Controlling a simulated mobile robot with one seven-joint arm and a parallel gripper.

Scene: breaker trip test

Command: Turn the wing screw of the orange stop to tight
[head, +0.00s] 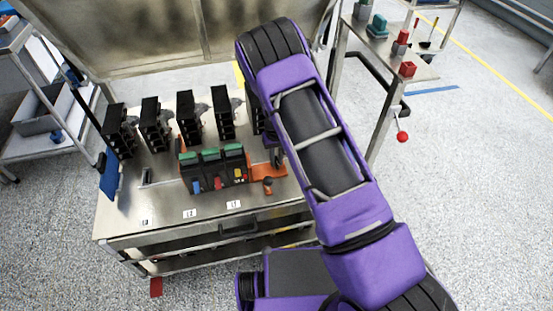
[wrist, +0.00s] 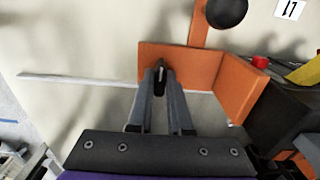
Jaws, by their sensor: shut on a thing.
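The orange stop (wrist: 192,64) is an angled bracket on the bench top; in the head view it shows as an orange piece (head: 266,172) right of the black breaker block. My gripper (wrist: 160,78) points at the stop's upright face. Its two fingers are close together, shut on a small dark part that looks like the wing screw (wrist: 161,73). The fingers hide most of the screw, so I cannot tell its angle. In the head view my purple arm comes down from the right, and the gripper (head: 276,156) is small and partly hidden beside the stop.
A black block with green tops (head: 212,167) stands left of the stop. Several black breakers (head: 190,118) stand in a row behind it. An orange lever with a dark ball knob (wrist: 227,12) rises close by the stop.

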